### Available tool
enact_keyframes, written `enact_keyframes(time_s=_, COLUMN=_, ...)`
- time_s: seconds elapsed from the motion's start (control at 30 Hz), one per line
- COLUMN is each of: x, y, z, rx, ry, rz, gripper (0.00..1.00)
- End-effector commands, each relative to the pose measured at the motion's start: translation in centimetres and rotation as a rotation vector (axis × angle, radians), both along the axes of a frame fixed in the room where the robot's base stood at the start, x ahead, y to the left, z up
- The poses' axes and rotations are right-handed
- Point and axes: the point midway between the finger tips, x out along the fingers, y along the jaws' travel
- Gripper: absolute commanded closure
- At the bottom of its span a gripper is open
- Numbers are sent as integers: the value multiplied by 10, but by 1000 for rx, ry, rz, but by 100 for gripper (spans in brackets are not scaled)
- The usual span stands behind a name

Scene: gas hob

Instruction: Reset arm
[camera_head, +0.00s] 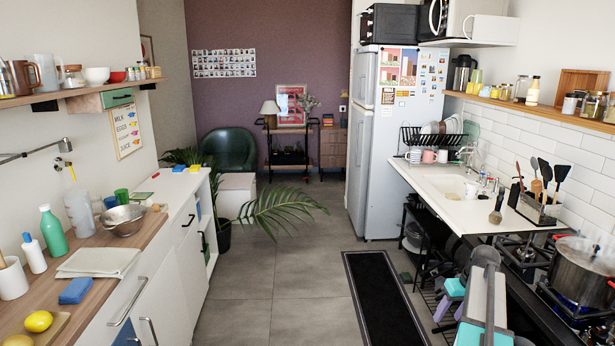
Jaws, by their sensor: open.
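My gripper (446,311) is at the lower right, at the end of my folded arm. Its fingers are apart and point downward, with nothing seen between them. It is left of the gas hob (527,262) and below the counter level. A large steel pot (583,272) stands on the hob at the right edge, partly cut off by the frame. A bluish glow shows beneath the pot.
A white sink counter (432,186) with a utensil holder (539,208) is behind the hob. The fridge (386,150) stands further back. A dark mat (383,296) lies on the floor. The left counter (97,291) holds bottles and a bowl. The middle floor is clear.

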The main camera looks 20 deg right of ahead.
Motion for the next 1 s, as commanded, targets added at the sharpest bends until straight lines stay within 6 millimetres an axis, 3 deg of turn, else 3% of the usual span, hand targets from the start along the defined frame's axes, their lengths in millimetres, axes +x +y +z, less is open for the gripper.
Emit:
enact_keyframes(time_s=0.03, x=7, y=22, z=-9, rx=4, ry=10, rz=10, gripper=50)
enact_keyframes(time_s=0.3, x=37, y=110, z=-48, rx=9, ry=55, rz=38, gripper=50)
enact_keyframes(time_s=0.5, x=49, y=176, z=-75, rx=5, ry=86, rz=59, gripper=50)
enact_keyframes(time_s=0.73, x=53, y=251, z=-103, rx=-5, ry=119, rz=85, gripper=50)
enact_keyframes(time_s=1.0, x=44, y=334, z=-133, rx=-25, ry=154, rz=116, gripper=50)
